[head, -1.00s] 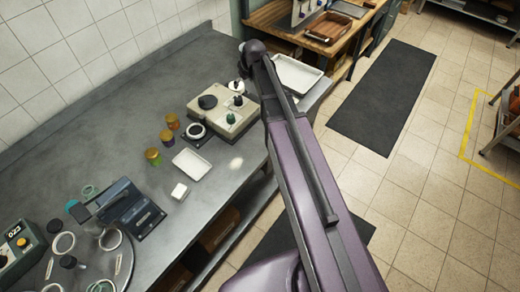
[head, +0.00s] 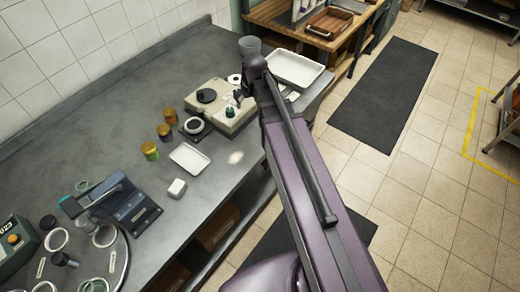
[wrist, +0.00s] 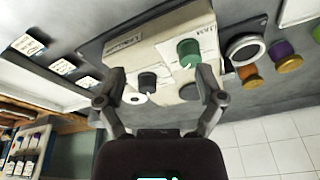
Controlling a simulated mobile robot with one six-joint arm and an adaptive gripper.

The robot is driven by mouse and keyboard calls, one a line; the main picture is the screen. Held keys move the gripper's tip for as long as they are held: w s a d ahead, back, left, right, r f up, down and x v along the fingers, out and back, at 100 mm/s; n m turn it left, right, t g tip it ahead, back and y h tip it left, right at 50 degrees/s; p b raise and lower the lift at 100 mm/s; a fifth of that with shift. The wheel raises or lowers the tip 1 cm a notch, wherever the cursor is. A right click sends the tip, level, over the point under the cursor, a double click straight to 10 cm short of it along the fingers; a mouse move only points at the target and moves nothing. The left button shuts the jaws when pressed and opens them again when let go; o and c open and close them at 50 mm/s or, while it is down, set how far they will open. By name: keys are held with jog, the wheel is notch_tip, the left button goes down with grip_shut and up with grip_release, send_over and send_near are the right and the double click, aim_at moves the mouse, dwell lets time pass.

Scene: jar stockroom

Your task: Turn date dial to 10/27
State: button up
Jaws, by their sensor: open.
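The beige machine (head: 218,118) stands on the grey bench in the head view, with a green knob (head: 231,111) and a black round dial (head: 206,95) on top. In the wrist view the machine (wrist: 135,50) fills the upper middle. The green knob (wrist: 188,50) is near my right finger, and a smaller black knob (wrist: 147,81) lies between the fingers. My gripper (wrist: 161,72) is open and empty, with its fingers spread over the machine's panel. I cannot tell whether a finger touches it. The date marks are too small to read.
A labelling device (head: 130,203) is at lower left.

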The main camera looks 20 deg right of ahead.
jog(key=s+f+m+g+b, duration=0.1)
jog(key=s+f+b, duration=0.2)
jog(key=s, duration=0.4)
jog(key=s+f+m+g+h+b, duration=0.1)
jog(key=s+f+b, duration=0.2)
jog(key=s, duration=0.5)
jog(key=shift+s+f+m, duration=0.25)
jog(key=shift+f+m, duration=0.15)
jog(key=shift+f, duration=0.25)
jog(key=shift+a, duration=0.1)
